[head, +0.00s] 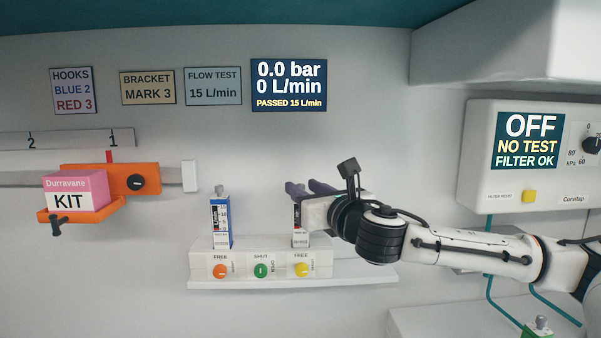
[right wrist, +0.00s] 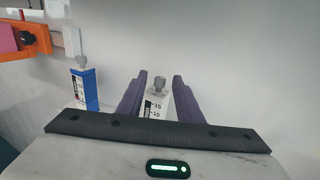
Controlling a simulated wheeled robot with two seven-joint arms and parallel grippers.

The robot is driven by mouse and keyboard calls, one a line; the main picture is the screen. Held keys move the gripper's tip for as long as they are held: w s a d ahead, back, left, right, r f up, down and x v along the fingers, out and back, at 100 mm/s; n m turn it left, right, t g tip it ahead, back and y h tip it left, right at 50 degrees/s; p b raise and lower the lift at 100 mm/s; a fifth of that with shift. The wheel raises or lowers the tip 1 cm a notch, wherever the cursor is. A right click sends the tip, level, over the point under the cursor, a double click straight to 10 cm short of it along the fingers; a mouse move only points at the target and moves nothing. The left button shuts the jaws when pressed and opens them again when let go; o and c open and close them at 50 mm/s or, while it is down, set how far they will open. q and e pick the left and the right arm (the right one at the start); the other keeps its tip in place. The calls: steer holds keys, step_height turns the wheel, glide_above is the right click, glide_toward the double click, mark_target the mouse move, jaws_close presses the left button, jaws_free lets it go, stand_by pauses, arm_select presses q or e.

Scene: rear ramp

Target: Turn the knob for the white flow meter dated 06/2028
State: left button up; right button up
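The white flow meter (head: 298,237) stands upright in the right end of the white base (head: 316,243). My right gripper hides its top in the head view. The right wrist view shows the meter's scale (right wrist: 155,103) and grey knob (right wrist: 160,83) between the two purple fingers. My right gripper (head: 303,188) is open, with gaps on both sides of the knob; I cannot tell how far ahead the knob lies. A blue flow meter (head: 220,222) with a grey knob stands at the left end of the base. Date labels are too small to read. My left gripper is not in view.
The base has orange (head: 220,271), green (head: 261,270) and yellow (head: 301,270) front knobs, marked FREE, SHUT, FREE. The wall display (head: 289,85) reads 0.0 bar, 0 L/min. An orange bracket (head: 137,181) with a pink kit box (head: 75,191) is at left. The wall between is clear.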

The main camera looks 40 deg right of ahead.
steer(key=shift+w+d+r+p, duration=0.2)
steer(key=shift+w+d+p, duration=0.1)
steer(key=shift+w+d, duration=0.3)
steer(key=shift+w+a+f, duration=0.15)
steer(key=shift+w+f, duration=0.05)
steer(key=shift+w, duration=0.45)
jaws_close()
